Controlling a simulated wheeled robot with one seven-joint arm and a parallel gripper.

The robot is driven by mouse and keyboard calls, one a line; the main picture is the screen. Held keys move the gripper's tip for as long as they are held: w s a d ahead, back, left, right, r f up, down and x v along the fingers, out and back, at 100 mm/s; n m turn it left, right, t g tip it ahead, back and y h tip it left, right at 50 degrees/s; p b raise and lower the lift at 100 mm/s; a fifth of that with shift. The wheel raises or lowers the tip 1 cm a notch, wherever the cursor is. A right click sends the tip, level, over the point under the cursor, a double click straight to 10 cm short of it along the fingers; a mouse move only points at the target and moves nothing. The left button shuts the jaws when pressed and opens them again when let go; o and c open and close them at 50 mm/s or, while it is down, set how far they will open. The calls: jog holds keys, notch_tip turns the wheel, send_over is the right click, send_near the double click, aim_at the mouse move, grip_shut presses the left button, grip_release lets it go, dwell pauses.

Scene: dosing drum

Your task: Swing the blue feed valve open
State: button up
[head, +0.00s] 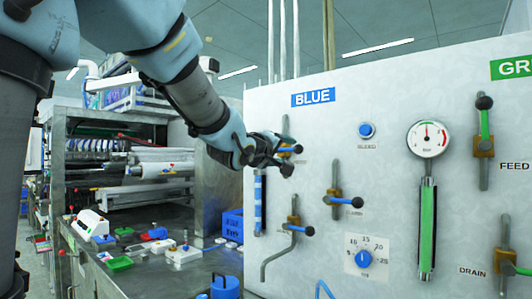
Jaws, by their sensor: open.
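The blue feed valve (285,130) appears to be the upper valve under the BLUE sign (312,99) on the white panel. Its blue lever (297,149) points sideways to the right, across the vertical pipe. My gripper (284,160) is open right at this lever, in front of the valve body, and hides much of it. I cannot tell whether the fingers touch the lever or sit around it. The small label beside the valve is partly covered and too small to read.
Two more blue-handled valves, one to the lower right (336,196) and one below (293,221), stick out nearby. A blue button (366,130), a dial (364,257), a gauge (428,139) and green valves (484,145) lie farther right. A cluttered metal bench (150,270) stands left.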

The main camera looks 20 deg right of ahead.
aim_at(297, 149)
jog(key=x, duration=0.6)
jog(key=r+x, duration=0.1)
jog(key=x, duration=0.2)
jog(key=shift+s+d, duration=0.1)
jog(key=shift+s, duration=0.05)
jog(key=shift+x, duration=1)
grip_shut()
dwell(0.6)
